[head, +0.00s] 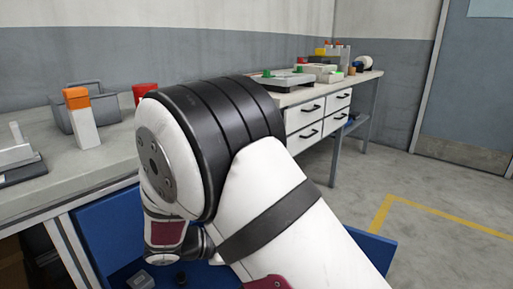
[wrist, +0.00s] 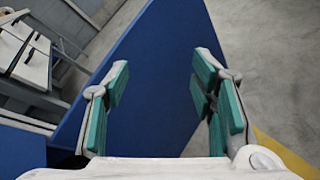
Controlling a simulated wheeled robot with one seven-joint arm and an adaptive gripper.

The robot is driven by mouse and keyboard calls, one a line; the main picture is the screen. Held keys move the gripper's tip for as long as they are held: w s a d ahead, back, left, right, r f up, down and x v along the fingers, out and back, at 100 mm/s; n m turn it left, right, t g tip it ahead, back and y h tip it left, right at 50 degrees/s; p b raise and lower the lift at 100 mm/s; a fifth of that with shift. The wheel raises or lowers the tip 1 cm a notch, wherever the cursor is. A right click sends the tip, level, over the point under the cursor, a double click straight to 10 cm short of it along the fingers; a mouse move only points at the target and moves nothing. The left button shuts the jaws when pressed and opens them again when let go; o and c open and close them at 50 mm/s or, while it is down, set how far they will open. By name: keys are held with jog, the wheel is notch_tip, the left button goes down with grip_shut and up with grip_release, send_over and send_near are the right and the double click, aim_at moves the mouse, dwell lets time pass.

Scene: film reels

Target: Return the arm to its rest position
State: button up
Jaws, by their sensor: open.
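My arm fills the middle of the head view, bent at a large black and white joint in front of the workbench. My gripper (wrist: 158,88) shows in the wrist view with its two green-padded fingers spread apart and nothing between them. Beyond the fingers is a flat blue surface (wrist: 150,60), with grey floor to its right. The gripper's fingers cannot be made out in the head view, where my arm blocks much of the scene.
A workbench (head: 105,165) along the wall holds an orange-topped white box (head: 83,122), a grey bin (head: 62,118) and a red item (head: 145,92). A drawer unit (head: 318,118) stands further back. Blue panels (head: 105,228) lie below my arm. Open floor (head: 440,180) is at the right.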

jog(key=s+d+r+m+g+y, duration=0.5)
jog(key=s+d+r+m+g, duration=0.3)
jog(key=s+d+r, duration=0.75)
jog(key=s+d+f+m+t+y, duration=0.1)
jog(key=s+d+m+t+y, duration=0.15)
jog(key=s+m+y, duration=1.05)
jog(key=s+r+n+t+h+p, duration=0.2)
jog(key=r+p, duration=1.6)
jog(key=r, duration=0.1)
jog(key=s+r+n+t+h+p, duration=0.2)
jog(key=s+r+n+h+p, duration=0.1)
jog(key=r+p, duration=1.6)
jog(key=shift+s+a+r, duration=0.15)
jog(key=shift+a+r, duration=0.25)
jog(key=shift+r, duration=0.1)
